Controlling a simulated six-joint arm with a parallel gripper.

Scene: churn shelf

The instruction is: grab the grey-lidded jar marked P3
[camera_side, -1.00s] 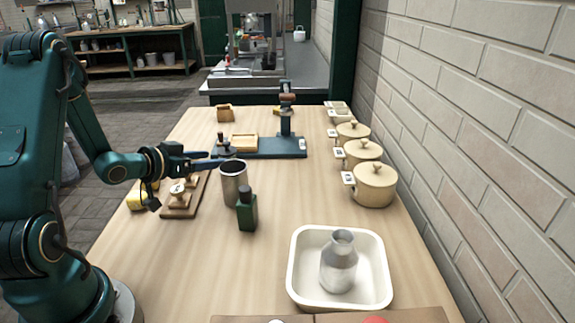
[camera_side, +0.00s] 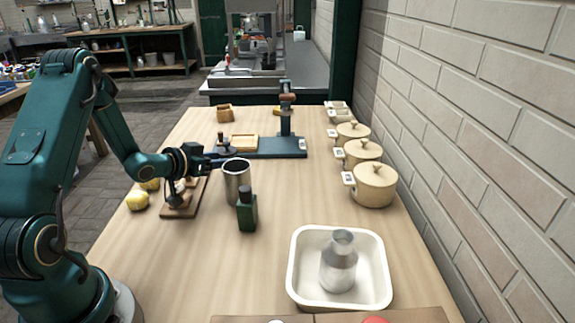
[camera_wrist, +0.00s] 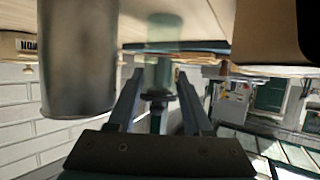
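I cannot make out a grey-lidded jar or a P3 mark in either view. My gripper (camera_wrist: 157,76) is open, its two fingers well apart. In the side view my gripper (camera_side: 228,154) points right, level with the rim of a metal cup (camera_side: 237,184) and just behind it. In the wrist view, which looks upside down, the cup (camera_wrist: 80,60) fills the left side, close to the left finger. A pale greenish cylinder (camera_wrist: 161,38) shows blurred beyond and between the fingertips. I cannot tell what it is or whether it touches them.
A dark green bottle (camera_side: 247,212) stands in front of the cup. Behind is a blue base (camera_side: 290,147) with a post. Cream lidded pots (camera_side: 374,188) line the wall side. A white tray (camera_side: 300,270) holds a metal churn (camera_side: 338,264). The front left table is clear.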

